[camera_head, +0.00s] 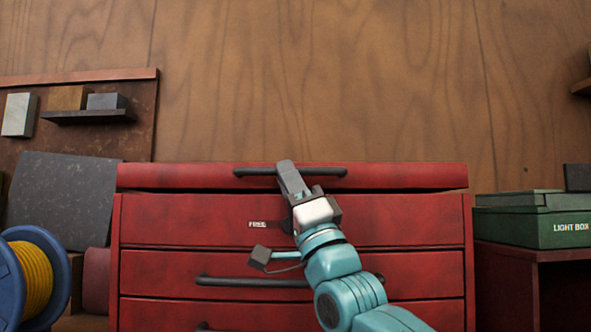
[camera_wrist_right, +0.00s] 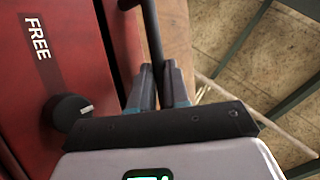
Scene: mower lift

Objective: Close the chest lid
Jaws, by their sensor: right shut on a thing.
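The red chest (camera_head: 180,220) stands against the wooden wall, with its red lid (camera_head: 410,176) across the top. A dark uneven gap shows under the lid's front edge. A black bar handle (camera_head: 325,172) runs along the lid's front. My right gripper (camera_head: 286,170) reaches up from below and is shut on this handle. In the right wrist view the two fingers (camera_wrist_right: 160,85) close around the dark handle bar (camera_wrist_right: 152,35). My left gripper is not in view.
Drawers with black handles (camera_head: 250,282) lie below the lid. A FREE label (camera_head: 257,224) and a dark knob (camera_wrist_right: 72,112) are on the chest front. A blue spool (camera_head: 55,275) with yellow cord stands at left. A green light box (camera_head: 530,228) sits at right.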

